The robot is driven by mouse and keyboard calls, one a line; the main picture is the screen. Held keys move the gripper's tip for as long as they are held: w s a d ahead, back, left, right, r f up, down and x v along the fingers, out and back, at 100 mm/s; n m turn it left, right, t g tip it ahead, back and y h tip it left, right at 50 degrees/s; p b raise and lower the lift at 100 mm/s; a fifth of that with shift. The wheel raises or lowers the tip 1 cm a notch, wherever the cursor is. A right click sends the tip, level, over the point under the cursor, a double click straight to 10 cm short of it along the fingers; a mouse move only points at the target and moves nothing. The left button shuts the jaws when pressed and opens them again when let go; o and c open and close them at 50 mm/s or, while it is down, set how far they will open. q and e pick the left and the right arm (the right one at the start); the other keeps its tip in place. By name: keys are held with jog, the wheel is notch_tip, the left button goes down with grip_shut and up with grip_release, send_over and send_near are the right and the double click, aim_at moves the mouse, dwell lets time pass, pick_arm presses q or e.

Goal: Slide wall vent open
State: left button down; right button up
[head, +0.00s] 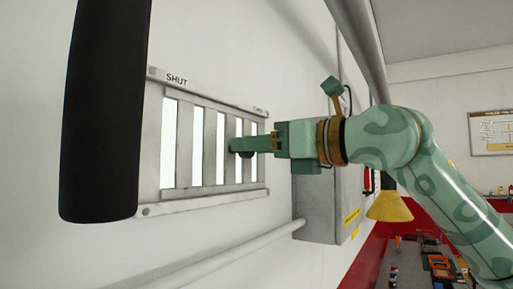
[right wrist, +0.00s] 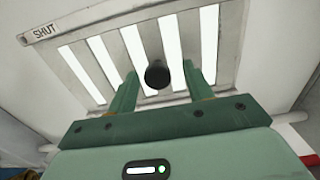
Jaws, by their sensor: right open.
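The wall vent (head: 205,106) is a pale metal frame with upright slats and bright white gaps between them. Its upper left corner reads SHUT; a smaller label at the upper right is too small to read. The vent also shows in the right wrist view (right wrist: 75,66). A round black knob (right wrist: 157,74) stands out from the slats toward the vent's right side. My right gripper (head: 238,146) is open at the vent, its fingers on either side of the knob. In the right wrist view (right wrist: 161,72) gaps show between knob and fingers. My left gripper is out of view.
A large black cylinder (head: 103,105) fills the left foreground. A grey wall box (head: 315,205) is right of the vent, behind my right arm. A pipe (head: 220,257) runs below. A yellow cone-shaped thing (head: 389,207) and a cluttered surface (head: 425,270) lie farther right.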

jog(key=b+v, duration=0.5)
jog(key=v, duration=1)
jog(key=shift+d, duration=0.45)
jog(key=shift+a, duration=0.1)
